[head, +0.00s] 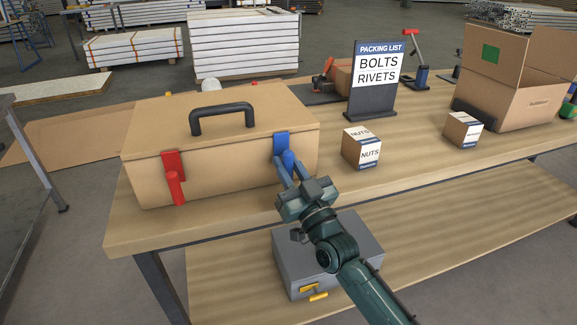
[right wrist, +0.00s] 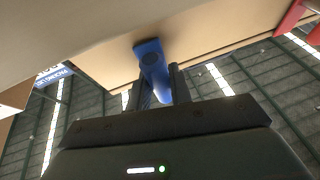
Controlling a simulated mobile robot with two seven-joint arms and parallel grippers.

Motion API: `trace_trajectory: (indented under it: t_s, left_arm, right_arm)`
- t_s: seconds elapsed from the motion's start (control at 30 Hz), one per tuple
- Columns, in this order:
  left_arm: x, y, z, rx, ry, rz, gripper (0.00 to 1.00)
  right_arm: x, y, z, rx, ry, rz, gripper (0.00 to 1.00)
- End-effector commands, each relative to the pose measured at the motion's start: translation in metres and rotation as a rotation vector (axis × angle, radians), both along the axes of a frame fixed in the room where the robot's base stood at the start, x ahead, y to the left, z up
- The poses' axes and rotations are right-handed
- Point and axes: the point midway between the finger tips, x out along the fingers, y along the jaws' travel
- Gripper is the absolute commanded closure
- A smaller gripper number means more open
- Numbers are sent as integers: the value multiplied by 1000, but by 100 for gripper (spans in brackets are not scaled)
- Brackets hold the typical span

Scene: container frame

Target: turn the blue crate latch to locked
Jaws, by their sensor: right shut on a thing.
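A tan crate (head: 222,160) with a black top handle stands on the left part of the wooden workbench. The blue latch (head: 282,143) is on the right of its front face; its lever also shows in the right wrist view (right wrist: 152,60). A red latch (head: 174,178) is on the left of the same face, its lever pointing down. My right gripper (head: 289,166) is shut on the blue latch's lever, one finger on each side of it (right wrist: 160,88). The fingers partly hide the lever. My left gripper is not in view.
Two small NUTS boxes (head: 361,148) (head: 463,130) and a packing list sign (head: 376,84) stand right of the crate. An open cardboard box (head: 512,90) is at the far right. A grey metal box (head: 345,262) sits on the lower shelf below my right arm.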

Motion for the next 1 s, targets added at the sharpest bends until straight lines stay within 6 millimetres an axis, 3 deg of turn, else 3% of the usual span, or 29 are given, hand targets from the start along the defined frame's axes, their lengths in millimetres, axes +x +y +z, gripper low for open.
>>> trace_trajectory:
  t_s: [0.2,0.23,0.47,0.77,1.0]
  left_arm:
    - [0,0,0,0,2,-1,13]
    - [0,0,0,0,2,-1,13]
    - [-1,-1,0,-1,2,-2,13]
    - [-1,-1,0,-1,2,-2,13]
    - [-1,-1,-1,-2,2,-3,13]
  right_arm:
    - [-1,2,-3,1,9,6,100]
    - [-1,2,-3,1,9,6,77]
    - [0,1,-2,0,6,3,59]
    - [-4,-1,-3,0,2,2,59]
    - [-36,-20,-20,-1,7,1,59]
